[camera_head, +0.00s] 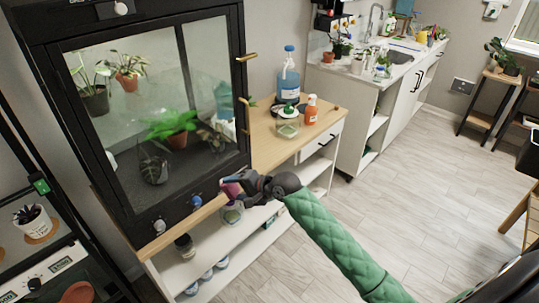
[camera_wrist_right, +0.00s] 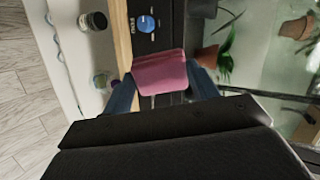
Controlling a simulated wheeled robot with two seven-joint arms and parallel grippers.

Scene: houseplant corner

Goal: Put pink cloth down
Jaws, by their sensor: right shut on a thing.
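The pink cloth (camera_head: 230,189) is at the front edge of the wooden counter, just below the black glass cabinet's lower right corner. My right gripper (camera_head: 241,183) is shut on it, and the gripper partly hides it in the head view. In the right wrist view the pink cloth (camera_wrist_right: 160,74) is a folded pad between the two blue-grey fingers of the right gripper (camera_wrist_right: 164,88). I cannot tell whether the cloth touches the counter. My left gripper is not in view.
The wooden counter (camera_head: 262,152) carries the black glass cabinet (camera_head: 200,40) with potted plants inside. A blue-topped bottle (camera_head: 289,80), an orange bottle (camera_head: 311,110) and a clear jar with green (camera_head: 287,124) stand to the right. Shelves with jars lie below. The floor (camera_head: 420,190) is open.

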